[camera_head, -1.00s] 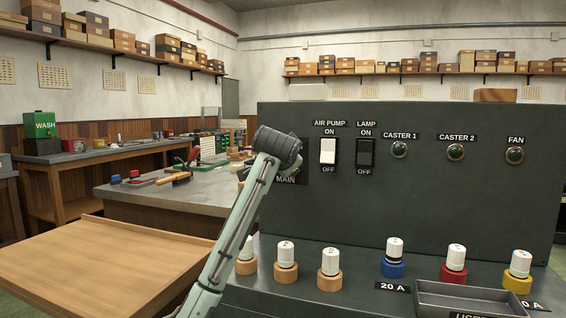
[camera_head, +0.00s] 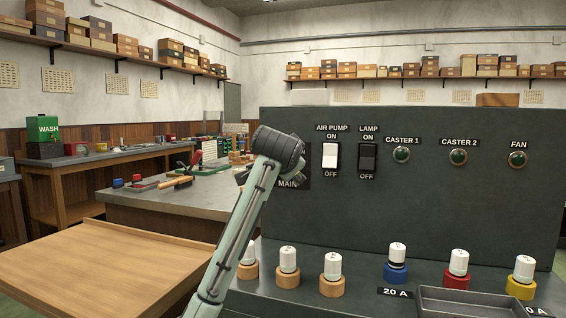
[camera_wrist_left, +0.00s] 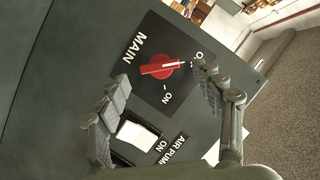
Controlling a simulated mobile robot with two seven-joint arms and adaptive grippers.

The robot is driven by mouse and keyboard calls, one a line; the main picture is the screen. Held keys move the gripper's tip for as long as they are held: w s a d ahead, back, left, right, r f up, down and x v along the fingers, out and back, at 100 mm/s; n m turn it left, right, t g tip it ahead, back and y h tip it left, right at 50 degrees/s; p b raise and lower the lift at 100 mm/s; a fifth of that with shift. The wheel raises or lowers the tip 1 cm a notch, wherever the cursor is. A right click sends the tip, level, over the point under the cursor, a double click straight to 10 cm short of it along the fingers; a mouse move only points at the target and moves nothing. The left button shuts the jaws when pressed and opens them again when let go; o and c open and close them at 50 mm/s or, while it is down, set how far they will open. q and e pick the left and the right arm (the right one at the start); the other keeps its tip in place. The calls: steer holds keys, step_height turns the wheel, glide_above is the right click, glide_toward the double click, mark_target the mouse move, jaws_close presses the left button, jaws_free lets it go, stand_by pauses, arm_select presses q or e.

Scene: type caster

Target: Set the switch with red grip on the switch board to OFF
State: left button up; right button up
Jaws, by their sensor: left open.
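The switch with the red grip (camera_wrist_left: 160,67) is a rotary knob on the black MAIN plate (camera_wrist_left: 133,48) of the dark switch board (camera_head: 430,205). The white line on its grip points at a label starting with "O", partly hidden by a finger. The ON label (camera_wrist_left: 167,98) is a separate mark, away from the line. My left gripper (camera_wrist_left: 162,74) is open in the left wrist view, one finger on each side of the red grip, apparently not clamped on it. In the head view my left wrist hides the knob. My right gripper is not in view.
The white AIR PUMP rocker (camera_head: 330,155) and black LAMP rocker (camera_head: 367,157) are close to the right. Several white-capped fuses (camera_head: 331,266) and a grey tray (camera_head: 470,302) lie along the ledge below. A wooden table (camera_head: 100,262) stands at the left.

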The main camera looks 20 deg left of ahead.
arm_select(q)
steer(key=v, duration=0.8)
steer(key=shift+s, duration=0.25)
steer(key=x, duration=1.2)
steer(key=shift+d+r, duration=0.1)
